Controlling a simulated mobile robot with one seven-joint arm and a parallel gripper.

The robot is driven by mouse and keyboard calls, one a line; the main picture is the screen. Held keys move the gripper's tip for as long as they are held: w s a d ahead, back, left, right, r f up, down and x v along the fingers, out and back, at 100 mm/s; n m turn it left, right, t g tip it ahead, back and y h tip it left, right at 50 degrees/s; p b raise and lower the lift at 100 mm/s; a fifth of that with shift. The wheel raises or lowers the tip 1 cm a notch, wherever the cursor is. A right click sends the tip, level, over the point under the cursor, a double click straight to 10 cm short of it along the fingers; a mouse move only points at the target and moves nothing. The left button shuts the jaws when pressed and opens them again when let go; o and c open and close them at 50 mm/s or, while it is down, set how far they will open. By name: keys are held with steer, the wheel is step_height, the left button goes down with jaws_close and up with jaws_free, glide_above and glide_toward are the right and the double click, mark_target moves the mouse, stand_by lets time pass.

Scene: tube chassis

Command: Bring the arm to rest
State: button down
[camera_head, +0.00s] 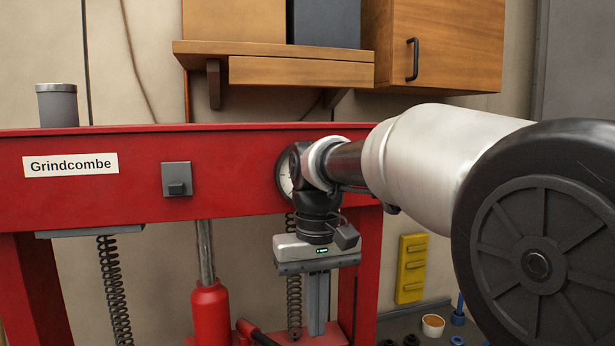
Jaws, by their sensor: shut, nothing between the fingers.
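My gripper (317,303) hangs pointing down in front of the right part of a red press frame. Its two grey fingers are together with nothing between them. My arm (430,165) reaches in from the right edge, with a large dark joint close to the camera. The arm's wrist partly covers a round gauge (284,177) on the red beam. The fingertips are near the bottom of the view, and whether they touch anything cannot be told.
The red press frame (235,160) spans the left and middle, with a red bottle jack (209,312) and springs below its beam. A wooden shelf (290,70) and cabinet (447,45) are above. Small parts and a cup (433,325) lie at lower right, near a yellow holder (411,268).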

steer(key=s+d+f+m+t, duration=0.3)
steer(key=s+d, duration=0.9)
steer(key=s, duration=0.4)
steer(key=f+t, duration=0.1)
steer(key=t, duration=0.1)
steer(key=shift+s+d+t, duration=0.3)
steer(key=shift+a, duration=0.1)
